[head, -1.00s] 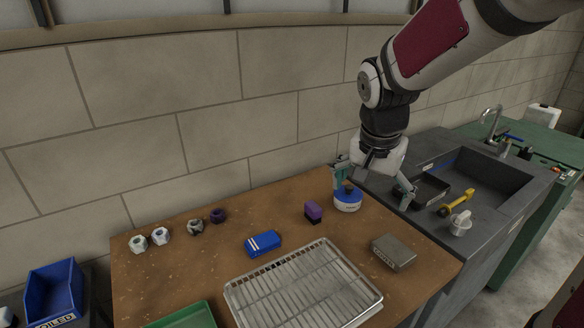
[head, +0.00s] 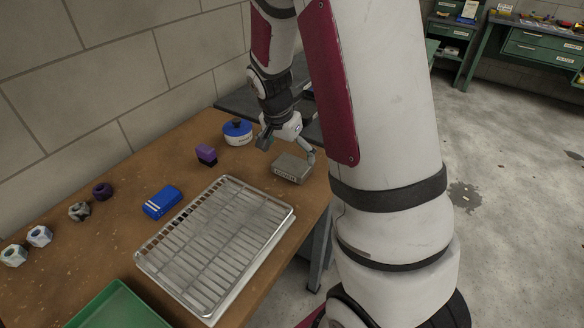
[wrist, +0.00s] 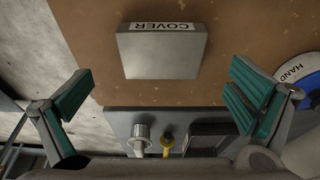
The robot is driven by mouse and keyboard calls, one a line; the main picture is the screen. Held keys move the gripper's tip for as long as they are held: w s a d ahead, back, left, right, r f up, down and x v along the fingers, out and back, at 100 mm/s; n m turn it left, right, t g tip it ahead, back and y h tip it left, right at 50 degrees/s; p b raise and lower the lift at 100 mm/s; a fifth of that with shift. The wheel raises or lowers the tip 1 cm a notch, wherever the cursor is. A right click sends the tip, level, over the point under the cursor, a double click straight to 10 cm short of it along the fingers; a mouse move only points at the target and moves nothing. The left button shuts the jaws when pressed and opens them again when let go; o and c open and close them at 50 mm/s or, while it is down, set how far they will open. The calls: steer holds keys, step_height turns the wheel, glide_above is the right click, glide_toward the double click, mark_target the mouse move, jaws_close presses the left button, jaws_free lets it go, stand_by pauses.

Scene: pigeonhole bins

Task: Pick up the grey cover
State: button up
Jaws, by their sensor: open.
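The grey cover (head: 290,168) is a flat metal box lying on the brown worktop near its right edge. In the wrist view the cover (wrist: 160,55) shows its top face and a side label reading COVER. My gripper (head: 288,147) is above the worktop just behind the cover. In the wrist view my gripper (wrist: 160,98) is open and empty, its green pads wide apart. The cover lies ahead of the pads, roughly centred between them, with no contact visible.
A wire rack tray (head: 216,245) lies left of the cover. A green tray (head: 115,306) is at the front. The dark sink counter (wrist: 118,120) adjoins the worktop.

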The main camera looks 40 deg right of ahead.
mark_target(292, 165)
steer(key=shift+x, duration=2.75)
steer(key=shift+w, duration=0.15)
steer(key=shift+r, duration=0.1)
steer(key=c, duration=1.6)
steer(key=shift+o, duration=0.2)
